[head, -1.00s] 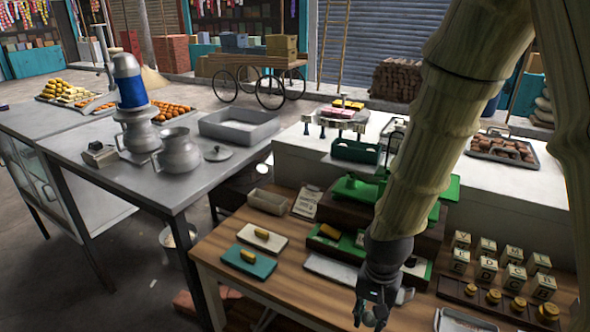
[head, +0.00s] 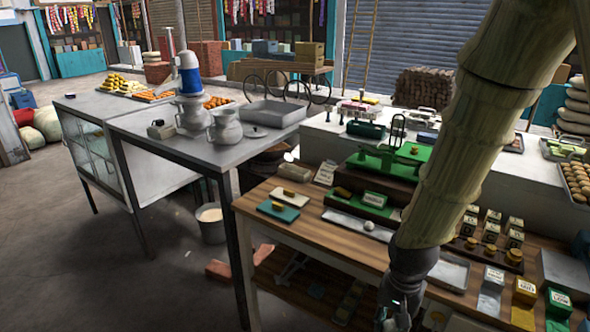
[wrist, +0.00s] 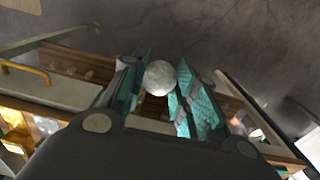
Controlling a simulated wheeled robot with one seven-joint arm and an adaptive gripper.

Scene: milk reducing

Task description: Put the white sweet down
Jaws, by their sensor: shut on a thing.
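My gripper (wrist: 160,92) has teal-padded fingers that are shut on a round white sweet (wrist: 160,77), seen between the fingertips in the wrist view. In the head view my gripper (head: 394,314) points down at the bottom of the picture, by the wooden table's front edge, and the held sweet cannot be made out there. A small white ball (head: 369,225) lies on a pale tray (head: 346,222) on the table, behind and left of my gripper.
The wooden table (head: 300,231) also bears a green scale (head: 392,160), a teal plate (head: 279,213), a metal tray (head: 449,272) and several lettered blocks. A grey table (head: 150,128) with metal pots stands at left. Open floor (head: 110,270) lies at lower left.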

